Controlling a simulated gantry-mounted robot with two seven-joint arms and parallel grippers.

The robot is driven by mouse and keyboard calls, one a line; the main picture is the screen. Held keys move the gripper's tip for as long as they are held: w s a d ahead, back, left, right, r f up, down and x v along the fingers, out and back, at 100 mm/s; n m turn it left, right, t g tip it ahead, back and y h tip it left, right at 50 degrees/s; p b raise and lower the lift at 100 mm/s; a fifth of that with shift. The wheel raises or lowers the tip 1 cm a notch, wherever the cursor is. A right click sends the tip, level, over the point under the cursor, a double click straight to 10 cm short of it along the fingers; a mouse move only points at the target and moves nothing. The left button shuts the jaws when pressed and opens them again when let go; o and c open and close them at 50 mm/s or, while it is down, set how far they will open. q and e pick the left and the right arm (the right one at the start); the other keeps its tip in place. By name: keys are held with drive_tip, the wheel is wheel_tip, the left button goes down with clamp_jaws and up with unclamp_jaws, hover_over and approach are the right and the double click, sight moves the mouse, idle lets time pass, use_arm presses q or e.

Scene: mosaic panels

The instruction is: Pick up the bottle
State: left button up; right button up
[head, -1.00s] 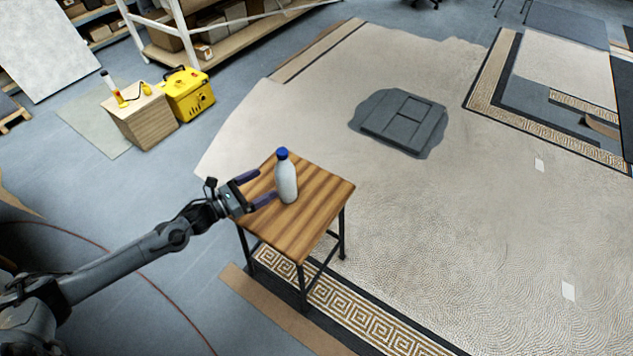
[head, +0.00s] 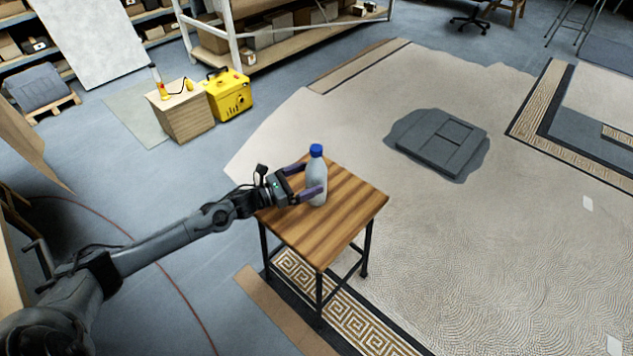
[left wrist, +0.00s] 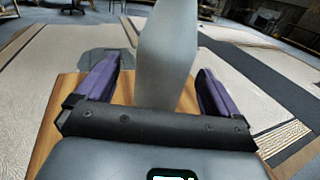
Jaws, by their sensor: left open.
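A white-grey bottle (head: 317,184) with a blue cap stands upright on a small wooden table (head: 345,222). My left gripper (head: 305,180) reaches in from the left at the bottle's height, its fingers on either side of the bottle. In the left wrist view the bottle (left wrist: 167,55) rises between the two purple fingers of the gripper (left wrist: 160,85). A gap shows between the bottle and each finger, so the gripper is open. The bottle's cap is out of the left wrist view. My right gripper is not in view.
The table has dark metal legs and its top is otherwise clear. A yellow case (head: 230,97) and a wooden box (head: 186,115) stand on the floor behind it. A grey slab (head: 440,142) lies on the pale mosaic floor. Shelves (head: 270,40) line the back.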

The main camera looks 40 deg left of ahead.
sight(321, 175)
use_arm(q)
drive_tip(key=shift+w+d+f, duration=0.1)
drive_tip(key=shift+w, duration=0.15)
drive_tip(key=b+x, duration=0.2)
drive_tip(key=x, duration=0.2)
drive_tip(key=shift+s+d+f, duration=0.1)
drive_tip(key=shift+d, duration=0.05)
drive_tip(key=shift+w+d, duration=0.1)
drive_tip(key=shift+w, duration=0.2)
drive_tip(key=shift+s, duration=0.1)
drive_tip(key=shift+c, duration=0.8)
drive_tip(key=c, duration=0.9)
drive_tip(key=shift+c, duration=1.2)
